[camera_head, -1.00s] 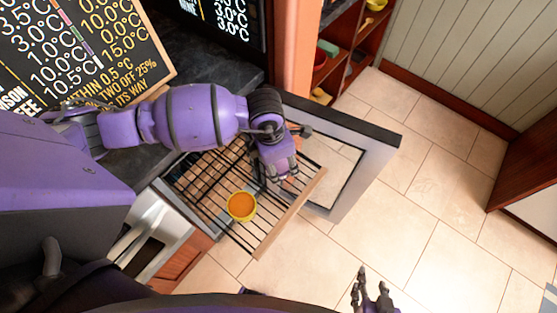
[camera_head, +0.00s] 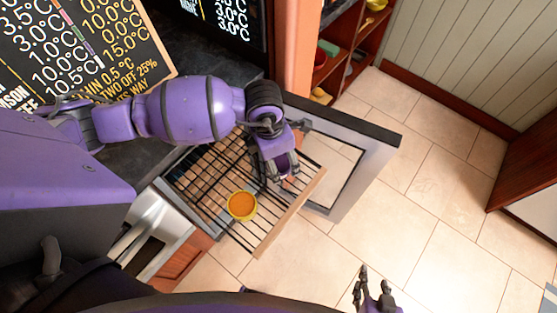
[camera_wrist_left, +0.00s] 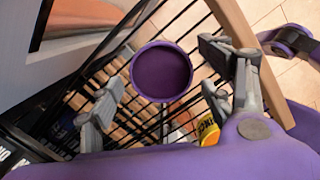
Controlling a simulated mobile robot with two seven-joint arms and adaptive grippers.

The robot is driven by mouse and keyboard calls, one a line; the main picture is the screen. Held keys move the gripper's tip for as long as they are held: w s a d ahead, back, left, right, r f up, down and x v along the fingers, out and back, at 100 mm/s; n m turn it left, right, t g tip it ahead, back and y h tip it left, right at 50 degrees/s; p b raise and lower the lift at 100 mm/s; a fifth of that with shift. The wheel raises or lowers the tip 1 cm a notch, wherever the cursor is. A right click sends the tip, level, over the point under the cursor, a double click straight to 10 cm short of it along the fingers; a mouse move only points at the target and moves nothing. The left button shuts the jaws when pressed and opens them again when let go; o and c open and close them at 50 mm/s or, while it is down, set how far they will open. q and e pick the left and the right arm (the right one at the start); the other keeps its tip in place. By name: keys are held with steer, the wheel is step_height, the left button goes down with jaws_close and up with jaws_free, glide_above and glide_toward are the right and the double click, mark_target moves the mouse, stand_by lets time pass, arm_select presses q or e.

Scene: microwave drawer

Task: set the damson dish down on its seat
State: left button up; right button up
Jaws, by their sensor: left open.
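The damson dish (camera_wrist_left: 161,72) is a round purple dish seen from above in the left wrist view. It is over the wire rack (camera_wrist_left: 140,118), between the two spread fingers of my left gripper (camera_wrist_left: 164,70), with visible gaps on both sides. The left gripper is open. My right gripper (camera_head: 375,285) is at the bottom of the head view, away from the rack, its fingers apart and empty.
A yellow dish with an orange inside (camera_head: 242,206) sits on the rack near its front. A wooden strip (camera_head: 290,215) edges the rack. The open door (camera_head: 372,160) stands at the right. A dark counter and price boards are behind; tiled floor is clear.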

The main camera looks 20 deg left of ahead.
arm_select(q)
step_height(320, 180, up, 10)
steer(key=shift+s+a, duration=0.4)
steer(key=shift+f, duration=0.15)
